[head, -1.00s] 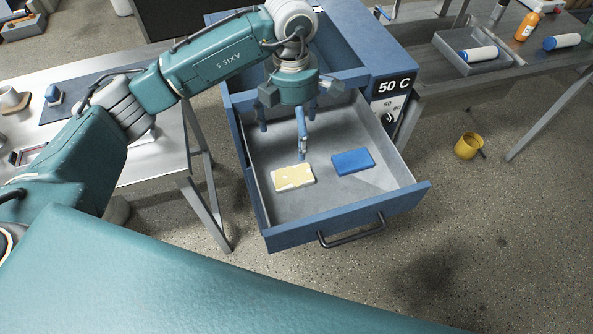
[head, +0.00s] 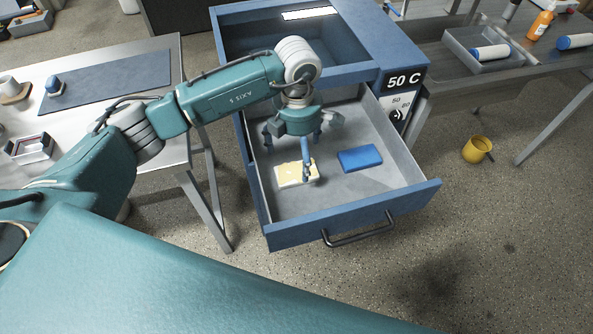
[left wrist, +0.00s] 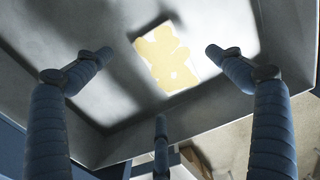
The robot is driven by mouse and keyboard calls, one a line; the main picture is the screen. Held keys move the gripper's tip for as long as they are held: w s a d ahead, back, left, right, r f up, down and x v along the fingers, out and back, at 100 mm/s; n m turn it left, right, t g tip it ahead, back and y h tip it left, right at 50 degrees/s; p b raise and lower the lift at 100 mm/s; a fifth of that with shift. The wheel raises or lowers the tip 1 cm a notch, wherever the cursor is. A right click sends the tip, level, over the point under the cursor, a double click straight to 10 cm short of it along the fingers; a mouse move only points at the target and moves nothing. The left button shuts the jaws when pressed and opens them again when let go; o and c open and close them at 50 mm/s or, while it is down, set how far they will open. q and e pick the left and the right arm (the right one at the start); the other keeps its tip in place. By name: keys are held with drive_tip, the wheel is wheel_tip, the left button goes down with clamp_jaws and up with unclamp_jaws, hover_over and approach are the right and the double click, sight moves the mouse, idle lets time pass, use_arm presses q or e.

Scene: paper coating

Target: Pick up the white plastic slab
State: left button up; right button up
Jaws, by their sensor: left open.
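The white slab (head: 297,173), with yellow patches on its top, lies flat on the floor of the open drawer, on the left side. In the left wrist view the slab (left wrist: 167,58) lies beyond the spread fingers, in the gap between the two side ones. My left gripper (head: 296,150) points down into the drawer above the slab, with one finger overlapping the slab's right part in the head view. Its fingers (left wrist: 155,75) are open and hold nothing. I cannot tell whether a finger touches the slab. My right gripper is not in view.
A blue block (head: 360,158) lies to the right of the slab in the same drawer. The drawer's walls and front (head: 355,218) surround both. A metal table (head: 170,140) stands at left, and a yellow mug (head: 474,150) is on the floor at right.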

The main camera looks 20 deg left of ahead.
sight(295, 167)
use_arm(q)
drive_tip(key=f, duration=0.1)
drive_tip(key=f+p, duration=0.1)
drive_tip(key=f, duration=0.1)
drive_tip(key=shift+s+a+f+p, duration=0.15)
drive_tip(key=shift+a+f+p, duration=0.1)
drive_tip(key=shift+f+p, duration=0.1)
drive_tip(key=shift+f, duration=0.55)
drive_tip(key=c, duration=1.4)
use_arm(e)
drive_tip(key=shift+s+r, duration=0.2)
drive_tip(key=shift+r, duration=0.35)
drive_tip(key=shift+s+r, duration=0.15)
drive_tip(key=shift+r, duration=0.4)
